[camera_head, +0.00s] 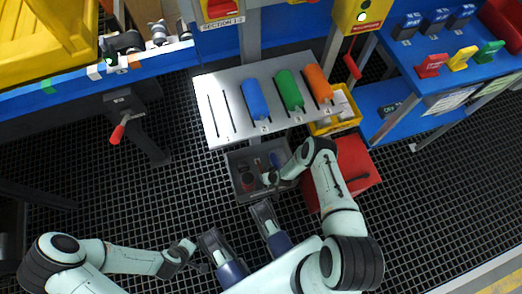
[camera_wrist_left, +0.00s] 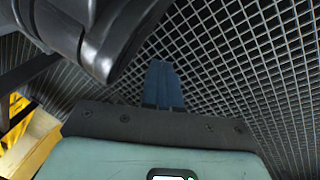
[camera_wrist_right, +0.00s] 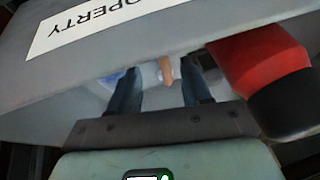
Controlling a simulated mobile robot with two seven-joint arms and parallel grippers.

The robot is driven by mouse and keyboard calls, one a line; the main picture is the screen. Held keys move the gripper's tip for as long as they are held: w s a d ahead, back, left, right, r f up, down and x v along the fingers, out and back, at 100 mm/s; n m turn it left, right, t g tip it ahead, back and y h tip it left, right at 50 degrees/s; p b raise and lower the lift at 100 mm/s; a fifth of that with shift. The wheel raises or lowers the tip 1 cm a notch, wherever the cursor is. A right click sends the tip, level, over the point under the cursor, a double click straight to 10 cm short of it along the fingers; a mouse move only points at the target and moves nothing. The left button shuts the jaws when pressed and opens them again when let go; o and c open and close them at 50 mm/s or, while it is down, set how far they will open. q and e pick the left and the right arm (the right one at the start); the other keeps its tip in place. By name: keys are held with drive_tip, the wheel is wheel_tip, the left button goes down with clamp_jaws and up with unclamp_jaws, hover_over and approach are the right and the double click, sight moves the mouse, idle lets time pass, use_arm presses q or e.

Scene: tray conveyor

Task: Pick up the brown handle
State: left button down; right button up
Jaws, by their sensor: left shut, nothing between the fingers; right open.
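The brown handle (camera_wrist_right: 166,70) shows in the right wrist view as a small tan-brown piece inside a grey bin (camera_wrist_right: 225,25). It lies between the two spread fingers of my right gripper (camera_wrist_right: 160,82), with gaps on both sides. In the head view my right gripper (camera_head: 268,178) reaches into the grey bin (camera_head: 238,188), and I cannot make out the handle there. My left gripper (camera_wrist_left: 162,82) is shut and empty over the black grid floor. The lower part of the handle is hard to see.
A thick red handle with a black end (camera_wrist_right: 262,65) lies close beside my right fingers. A metal shelf (camera_head: 222,125) with blue, green and orange handles stands behind the bin. A red box (camera_head: 358,165) and a yellow bin (camera_head: 345,122) are to its right.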

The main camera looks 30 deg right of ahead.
drive_tip(key=b+x, duration=0.2)
drive_tip(key=x, duration=0.1)
drive_tip(key=b+x, duration=0.1)
drive_tip(key=b, duration=0.1)
drive_tip(key=shift+w+a+f, duration=0.1)
drive_tip(key=shift+a+f, duration=0.2)
drive_tip(key=shift+w+f, duration=0.1)
drive_tip(key=shift+f, duration=0.05)
use_arm(q)
drive_tip(key=s+a+f+g, duration=0.1)
drive_tip(key=s+f+g, duration=0.2)
drive_tip(key=s, duration=0.6)
wheel_tip(320, 180, down, 3)
drive_tip(key=shift+r+n, duration=0.2)
drive_tip(key=shift+n, duration=0.1)
use_arm(e)
clamp_jaws()
